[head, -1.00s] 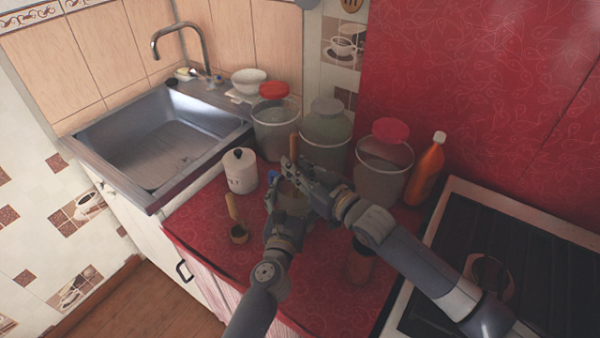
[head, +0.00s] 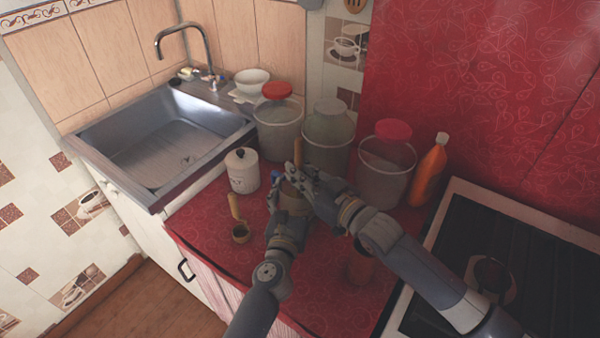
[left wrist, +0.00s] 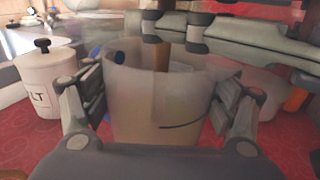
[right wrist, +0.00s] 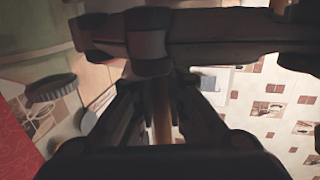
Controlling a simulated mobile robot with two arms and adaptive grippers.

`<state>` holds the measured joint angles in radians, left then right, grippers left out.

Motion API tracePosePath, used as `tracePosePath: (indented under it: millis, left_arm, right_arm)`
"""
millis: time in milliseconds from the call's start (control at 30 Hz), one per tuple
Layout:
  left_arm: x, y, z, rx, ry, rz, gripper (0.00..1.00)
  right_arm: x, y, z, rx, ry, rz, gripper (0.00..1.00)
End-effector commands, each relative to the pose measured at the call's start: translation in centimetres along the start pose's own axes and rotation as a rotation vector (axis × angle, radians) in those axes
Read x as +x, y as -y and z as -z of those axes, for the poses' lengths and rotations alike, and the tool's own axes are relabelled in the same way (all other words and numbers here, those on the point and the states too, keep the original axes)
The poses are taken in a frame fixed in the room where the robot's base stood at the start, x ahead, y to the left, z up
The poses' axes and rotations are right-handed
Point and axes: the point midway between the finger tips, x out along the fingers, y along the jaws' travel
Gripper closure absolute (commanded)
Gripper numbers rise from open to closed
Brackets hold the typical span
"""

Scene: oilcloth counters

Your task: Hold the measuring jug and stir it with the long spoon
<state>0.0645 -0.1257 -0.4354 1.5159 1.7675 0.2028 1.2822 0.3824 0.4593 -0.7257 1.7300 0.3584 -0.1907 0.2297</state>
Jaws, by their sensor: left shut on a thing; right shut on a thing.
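The measuring jug (left wrist: 158,115) is translucent, with a dark curved mark on its front. My left gripper (left wrist: 160,95) is shut on it, one finger on each side. In the head view my left gripper (head: 288,205) and right hand hide most of the jug. The long spoon (head: 297,152) has a wooden handle and stands roughly upright; its brown shaft shows inside the jug in the left wrist view (left wrist: 161,56). My right gripper (head: 303,179) is shut on the handle above the jug. The spoon's lower end is hidden.
A white lidded pot (head: 242,172) and a small brown cup (head: 240,233) with a handle stand left. Large lidded jars (head: 327,140) and an orange bottle (head: 429,170) stand behind. The sink (head: 165,135) is back left.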

Motion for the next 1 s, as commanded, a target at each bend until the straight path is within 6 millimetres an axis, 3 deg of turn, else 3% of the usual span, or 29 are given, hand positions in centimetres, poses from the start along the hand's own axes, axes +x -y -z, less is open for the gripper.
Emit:
tracePosePath:
  millis: [1000]
  left_arm:
    - [0.0, 0.0, 0.1, 0.002, -0.002, -0.001, 0.71]
  right_arm:
    - [-0.4, -0.1, 9.1, -0.002, -0.005, 0.000, 1.00]
